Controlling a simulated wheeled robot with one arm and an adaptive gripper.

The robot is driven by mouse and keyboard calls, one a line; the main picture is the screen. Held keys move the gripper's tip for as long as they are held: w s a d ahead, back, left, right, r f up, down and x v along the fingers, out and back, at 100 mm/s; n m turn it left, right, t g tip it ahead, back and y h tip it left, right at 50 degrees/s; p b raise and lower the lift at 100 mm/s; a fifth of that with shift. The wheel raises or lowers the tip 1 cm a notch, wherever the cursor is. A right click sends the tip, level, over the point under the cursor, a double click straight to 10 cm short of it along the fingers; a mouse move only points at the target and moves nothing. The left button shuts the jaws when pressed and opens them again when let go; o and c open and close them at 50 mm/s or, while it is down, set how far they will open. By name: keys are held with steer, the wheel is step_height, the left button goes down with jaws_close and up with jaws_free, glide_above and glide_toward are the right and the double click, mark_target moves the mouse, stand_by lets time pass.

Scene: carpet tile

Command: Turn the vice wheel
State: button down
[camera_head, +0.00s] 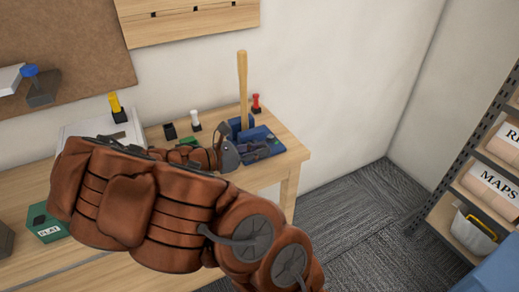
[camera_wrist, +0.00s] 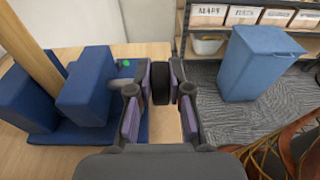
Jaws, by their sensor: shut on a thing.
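The blue vice (camera_head: 241,124) stands at the right end of the wooden workbench, with an upright wooden handle (camera_head: 243,85) between its jaws. In the wrist view the vice (camera_wrist: 88,88) and the handle (camera_wrist: 30,58) fill the left side. The dark vice wheel (camera_wrist: 161,82) sits between the two fingers of my gripper (camera_wrist: 159,88), which is shut on it. A grey screw shaft joins the wheel to the vice on the left. In the head view my gripper (camera_head: 228,152) is beside the vice; my arm covers much of the bench and I cannot make out the wheel there.
Several small stamps stand along the wall, including a white one (camera_head: 195,120) and a red one (camera_head: 256,103). A green box (camera_head: 42,225) lies at the left of the bench. A blue bin (camera_wrist: 258,65) and shelves with boxes stand right, across carpeted floor.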

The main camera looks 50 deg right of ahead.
steer(key=c, duration=1.1)
jaws_free()
steer(key=v, duration=1.2)
